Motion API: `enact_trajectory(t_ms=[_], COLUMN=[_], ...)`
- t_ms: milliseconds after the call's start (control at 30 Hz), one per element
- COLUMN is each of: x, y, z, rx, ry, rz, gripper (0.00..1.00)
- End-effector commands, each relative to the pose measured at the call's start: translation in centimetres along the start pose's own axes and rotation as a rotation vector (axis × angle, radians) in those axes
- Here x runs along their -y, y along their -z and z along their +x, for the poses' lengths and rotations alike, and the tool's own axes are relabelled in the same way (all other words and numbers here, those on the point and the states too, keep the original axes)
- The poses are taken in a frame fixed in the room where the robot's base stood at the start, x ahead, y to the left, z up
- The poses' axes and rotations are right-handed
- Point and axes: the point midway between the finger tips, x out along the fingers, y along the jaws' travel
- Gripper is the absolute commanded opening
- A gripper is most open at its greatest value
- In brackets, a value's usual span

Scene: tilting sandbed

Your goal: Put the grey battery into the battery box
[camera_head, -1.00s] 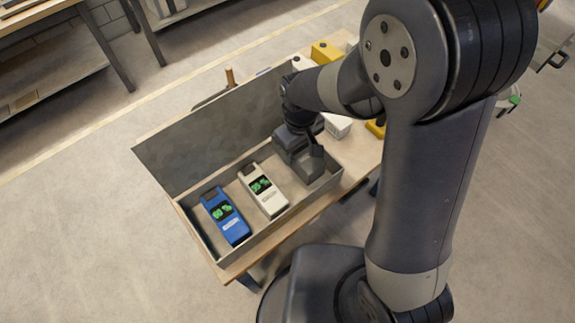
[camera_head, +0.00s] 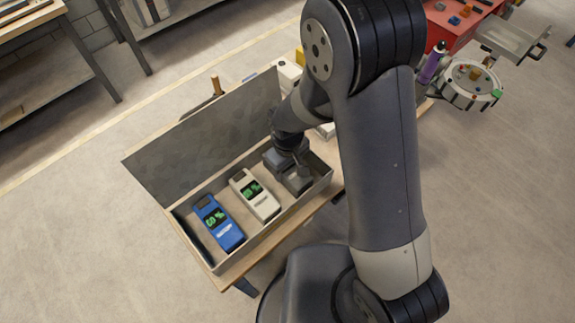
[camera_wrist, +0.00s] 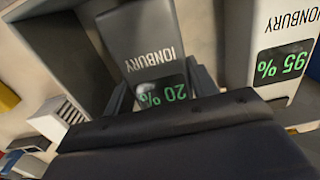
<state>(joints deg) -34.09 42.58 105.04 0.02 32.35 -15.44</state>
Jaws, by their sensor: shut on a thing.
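The battery box (camera_head: 188,152) is a grey open tray with its lid raised at the back. A blue battery (camera_head: 218,223) and a white battery (camera_head: 254,196) lie in it. My gripper (camera_head: 289,168) is down at the box's right end, beside the white battery. It is shut on the grey battery, which shows in the wrist view (camera_wrist: 140,35) with "IONBURY" and a green "20 %" display. The white battery's "95 %" shows at right there (camera_wrist: 283,50). My gripper's dark front hides the grey battery's lower end; whether it touches the box floor I cannot tell.
The box stands on a wooden table (camera_head: 335,183). White and yellow objects (camera_head: 290,72) stand behind it, partly hidden by my arm. A red bench (camera_head: 452,28) and a round tray with small parts (camera_head: 470,85) are at the upper right.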

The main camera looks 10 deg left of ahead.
Motion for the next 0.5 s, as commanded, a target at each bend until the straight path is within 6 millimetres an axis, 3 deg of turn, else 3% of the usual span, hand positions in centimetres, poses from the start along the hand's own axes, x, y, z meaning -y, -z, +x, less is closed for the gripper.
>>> enact_trajectory(t_ms=[200,233,500], x=[-0.02,0.00,0.00], y=[0.08,0.00,0.00], z=[0.33,0.27,0.23], rx=[-0.002,0.000,0.000], ry=[-0.001,0.000,0.000], rz=[0.000,0.000,0.000], gripper=[0.00,0.57,0.76])
